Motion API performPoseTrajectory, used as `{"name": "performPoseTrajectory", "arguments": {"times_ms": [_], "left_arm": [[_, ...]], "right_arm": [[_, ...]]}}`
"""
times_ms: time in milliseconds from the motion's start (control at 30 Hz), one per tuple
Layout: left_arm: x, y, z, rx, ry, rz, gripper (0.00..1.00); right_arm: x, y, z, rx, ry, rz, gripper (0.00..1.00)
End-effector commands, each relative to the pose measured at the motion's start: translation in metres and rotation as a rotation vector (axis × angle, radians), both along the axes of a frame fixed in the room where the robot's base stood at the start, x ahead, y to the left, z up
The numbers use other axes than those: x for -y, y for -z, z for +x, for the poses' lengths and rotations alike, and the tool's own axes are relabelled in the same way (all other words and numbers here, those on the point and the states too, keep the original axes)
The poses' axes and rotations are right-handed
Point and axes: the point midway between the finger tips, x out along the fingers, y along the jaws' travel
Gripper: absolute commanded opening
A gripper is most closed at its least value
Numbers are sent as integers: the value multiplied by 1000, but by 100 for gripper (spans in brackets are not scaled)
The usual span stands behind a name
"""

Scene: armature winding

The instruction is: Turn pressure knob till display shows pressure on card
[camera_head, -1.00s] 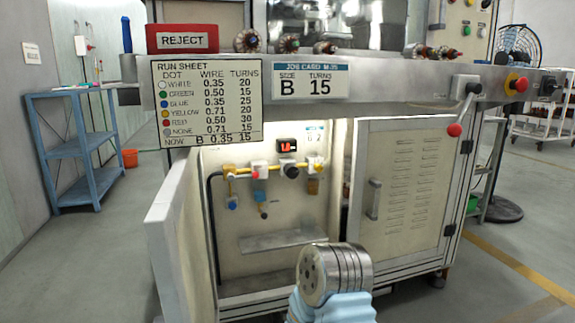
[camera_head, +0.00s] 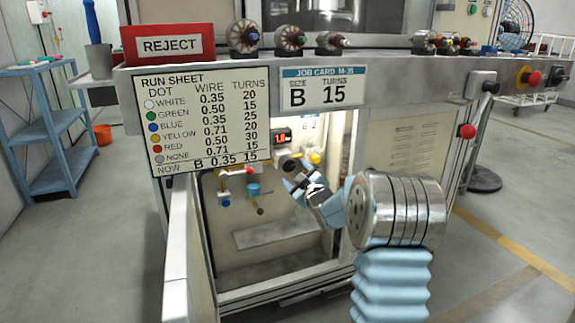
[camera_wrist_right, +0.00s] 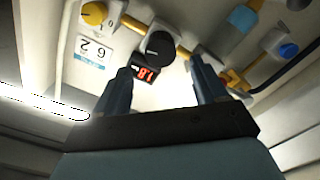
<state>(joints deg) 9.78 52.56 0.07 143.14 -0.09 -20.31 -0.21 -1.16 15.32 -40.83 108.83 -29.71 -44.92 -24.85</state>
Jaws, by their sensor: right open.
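The black pressure knob (camera_wrist_right: 160,45) with a white pointer mark sits on a yellow pipe in the wrist view, ahead of and between my right fingers. My right gripper (camera_wrist_right: 165,80) is open and empty, apart from the knob. In the head view my right gripper (camera_head: 292,176) reaches inside the open cabinet and hides the knob. The display (camera_wrist_right: 147,74) has lit red digits, perhaps 1.8; it also shows in the head view (camera_head: 282,136). The white pressure card (camera_wrist_right: 92,52) seems to carry the digits 6 and 2, turned in this view. My left gripper is not in view.
A yellow knob (camera_wrist_right: 94,13) is beside the card. A blue-capped fitting (camera_wrist_right: 243,18) and other pipe fittings crowd the opposite side. The open cabinet door (camera_head: 180,255) stands at the left, and the bench edge (camera_head: 405,88) runs above the opening.

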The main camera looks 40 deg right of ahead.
Motion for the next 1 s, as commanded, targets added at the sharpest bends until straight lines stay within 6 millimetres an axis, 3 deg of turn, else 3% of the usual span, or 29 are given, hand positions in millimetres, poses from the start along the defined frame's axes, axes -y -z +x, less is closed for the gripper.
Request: {"name": "performPoseTrajectory", "arguments": {"times_ms": [100,300,733,1000], "left_arm": [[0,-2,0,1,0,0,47],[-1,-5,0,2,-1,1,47],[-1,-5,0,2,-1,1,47],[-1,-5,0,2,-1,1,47]], "right_arm": [[8,0,27,-3,-1,-3,72],[18,0,58,-3,0,0,72],[22,1,70,0,0,3,72],[22,1,70,0,0,3,32]]}}
